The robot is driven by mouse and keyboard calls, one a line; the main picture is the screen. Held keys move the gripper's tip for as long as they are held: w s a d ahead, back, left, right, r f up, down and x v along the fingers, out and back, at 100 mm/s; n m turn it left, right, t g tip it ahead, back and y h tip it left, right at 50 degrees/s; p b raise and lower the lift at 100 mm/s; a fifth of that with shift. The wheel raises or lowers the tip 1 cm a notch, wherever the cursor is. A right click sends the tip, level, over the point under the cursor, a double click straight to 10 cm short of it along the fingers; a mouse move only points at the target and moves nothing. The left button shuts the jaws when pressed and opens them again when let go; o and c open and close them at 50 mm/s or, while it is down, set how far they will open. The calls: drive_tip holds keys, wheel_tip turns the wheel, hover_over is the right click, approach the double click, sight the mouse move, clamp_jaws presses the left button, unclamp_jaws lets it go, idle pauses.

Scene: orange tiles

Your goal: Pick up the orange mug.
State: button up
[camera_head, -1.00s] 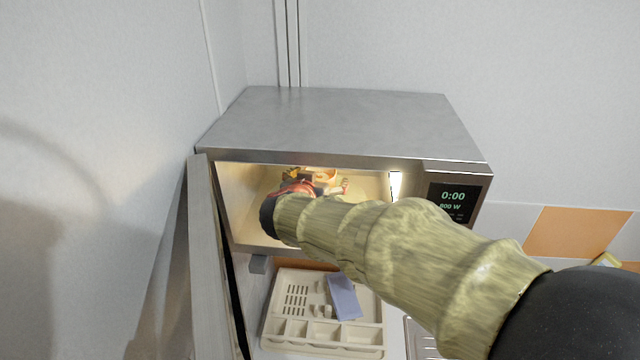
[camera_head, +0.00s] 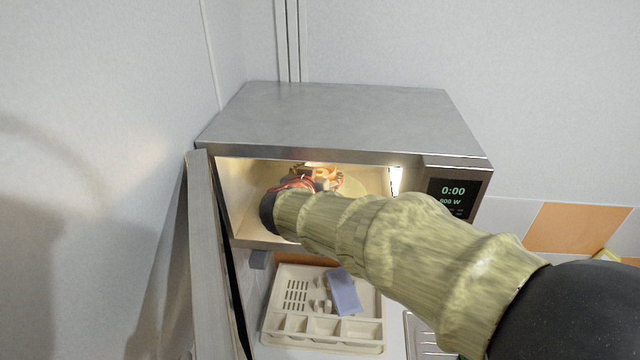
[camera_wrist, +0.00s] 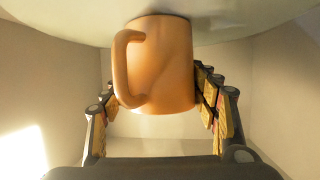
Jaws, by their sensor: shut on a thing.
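The orange mug (camera_wrist: 165,70) is large in the wrist view, with its handle to the left. In the head view only a small part of the mug (camera_head: 322,173) shows inside the microwave, behind my gripper. My gripper (camera_wrist: 158,92) is shut on the mug, with one finger on each side; it also shows in the head view (camera_head: 318,182). In the wrist view the mug's end meets the pale round plate (camera_wrist: 240,20); I cannot tell whether they touch.
The microwave (camera_head: 340,115) is open, its door (camera_head: 212,260) swung out to the left. Its walls are close around my gripper. Below are a beige organizer tray (camera_head: 325,342) and a blue-violet block (camera_head: 343,291). A sink edge (camera_head: 415,335) is to the right.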

drive_tip(key=c, duration=0.5)
drive_tip(key=shift+c, duration=0.6)
drive_tip(key=shift+r, duration=0.1)
